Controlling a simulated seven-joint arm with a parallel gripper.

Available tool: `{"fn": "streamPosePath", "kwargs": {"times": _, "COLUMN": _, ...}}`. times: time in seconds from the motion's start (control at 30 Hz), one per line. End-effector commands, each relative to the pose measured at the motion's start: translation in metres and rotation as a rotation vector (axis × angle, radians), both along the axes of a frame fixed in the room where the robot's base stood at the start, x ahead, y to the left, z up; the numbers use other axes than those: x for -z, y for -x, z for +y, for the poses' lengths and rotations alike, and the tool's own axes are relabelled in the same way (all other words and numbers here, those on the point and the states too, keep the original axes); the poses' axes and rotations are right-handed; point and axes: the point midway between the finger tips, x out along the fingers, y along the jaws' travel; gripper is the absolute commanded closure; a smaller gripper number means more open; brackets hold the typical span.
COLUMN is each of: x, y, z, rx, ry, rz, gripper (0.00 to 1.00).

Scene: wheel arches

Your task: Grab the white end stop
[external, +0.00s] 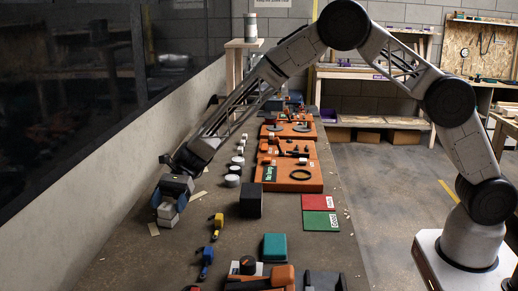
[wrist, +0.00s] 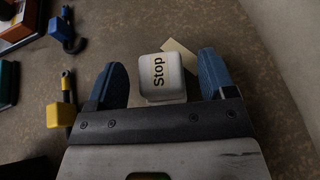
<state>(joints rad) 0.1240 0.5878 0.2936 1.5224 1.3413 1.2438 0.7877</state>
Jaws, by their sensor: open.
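The white end stop (wrist: 163,75) is a small rounded white block with "Stop" in black on its top. In the wrist view it sits between the two blue fingertips of my gripper (wrist: 168,80), with a gap on either side. My gripper is open around it. In the external view the white end stop (external: 167,214) is on the bench at the left, directly below my gripper (external: 170,199), whose fingers partly cover it.
Yellow-and-blue tools (external: 217,222) and (external: 206,258) lie right of the gripper. A black block (external: 251,200), a teal block (external: 275,247) and red and green cards (external: 320,221) stand farther right. A wall (external: 70,205) runs close along the left.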

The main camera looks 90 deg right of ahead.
Motion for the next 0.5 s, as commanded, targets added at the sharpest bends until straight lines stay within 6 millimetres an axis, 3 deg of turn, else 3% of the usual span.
{"fn": "streamPosePath", "kwargs": {"times": 0.13, "x": 0.0043, "y": -0.0014, "z": 0.0094, "rx": -0.002, "ry": 0.0, "rz": 0.001, "gripper": 0.23}}
{"fn": "streamPosePath", "kwargs": {"times": 0.5, "x": 0.0045, "y": -0.0017, "z": 0.0101, "rx": -0.001, "ry": 0.0, "rz": 0.0, "gripper": 0.23}}
